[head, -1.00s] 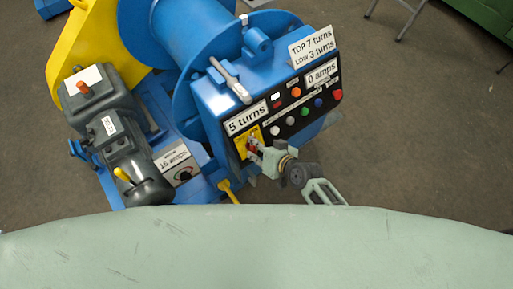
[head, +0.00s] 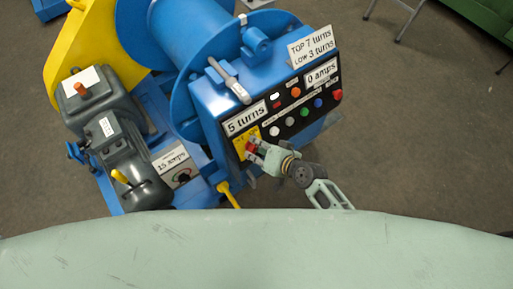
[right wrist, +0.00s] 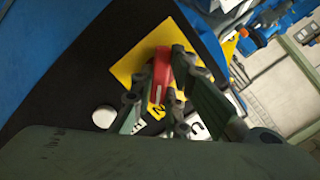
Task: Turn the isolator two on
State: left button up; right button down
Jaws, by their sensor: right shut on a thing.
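The isolator's red handle (right wrist: 161,74) stands on a yellow plate (right wrist: 125,66) on the black face of the blue control box. A "2" shows on the yellow beside it in the right wrist view. In the head view the yellow plate (head: 240,149) is at the panel's lower left corner, partly covered by my right gripper (head: 255,150). In the right wrist view my right gripper (right wrist: 165,98) has one finger on each side of the red handle and is shut on it. The handle's exact turn angle is hard to read. My left gripper is not in view.
A "5 turns" sign (head: 245,118), a "0 amps" sign (head: 322,72) and several coloured buttons sit on the panel close to my right gripper. A grey lever (head: 229,81) lies above. A grey motor (head: 117,143) stands left. Bare floor lies to the right.

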jog(key=c, duration=1.7)
grip_release()
jog(key=v, duration=1.2)
